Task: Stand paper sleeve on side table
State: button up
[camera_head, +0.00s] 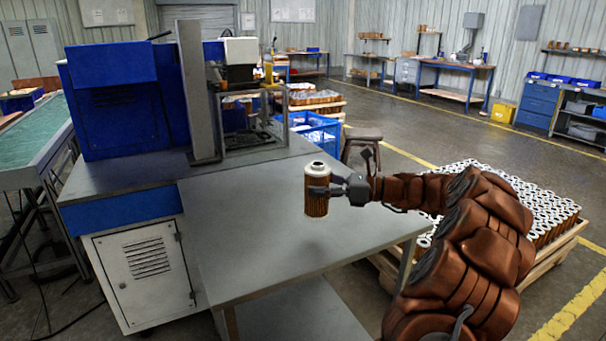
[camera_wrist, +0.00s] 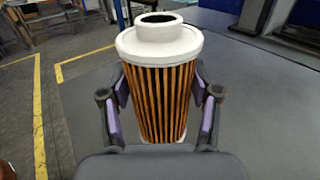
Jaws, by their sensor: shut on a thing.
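The paper sleeve is a brown pleated cartridge (camera_head: 317,204) with a white cap and a short white neck on top. It also shows upright in the wrist view (camera_wrist: 160,95). My gripper (camera_head: 324,191) is shut on its sides, with one finger on each side in the wrist view. The sleeve is held upright over the grey side table (camera_head: 250,255). I cannot tell whether its base touches the tabletop. The lower end is partly hidden by my gripper in the wrist view.
A blue and grey machine (camera_head: 115,100) stands at the table's back left, with a metal-framed fixture (camera_head: 250,125) beside it. A pallet of several cartridges (camera_head: 540,235) stands on the floor to the right. The tabletop around the sleeve is clear.

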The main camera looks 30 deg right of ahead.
aim_at(319, 201)
jog(key=shift+w, duration=0.3)
jog(key=shift+f+b, duration=1.9)
jog(key=shift+b, duration=0.6)
jog(key=shift+r+p, duration=0.1)
jog(key=shift+p, duration=1.25)
jog(key=shift+f, duration=0.6)
dwell(0.7)
jog(key=o, duration=1.3)
jog(key=shift+s+d, duration=0.1)
jog(key=v, duration=1)
jog(key=shift+s+d+f, duration=0.1)
jog(key=shift+d, duration=0.05)
jog(key=shift+s+d, duration=0.45)
jog(key=shift+s, duration=0.05)
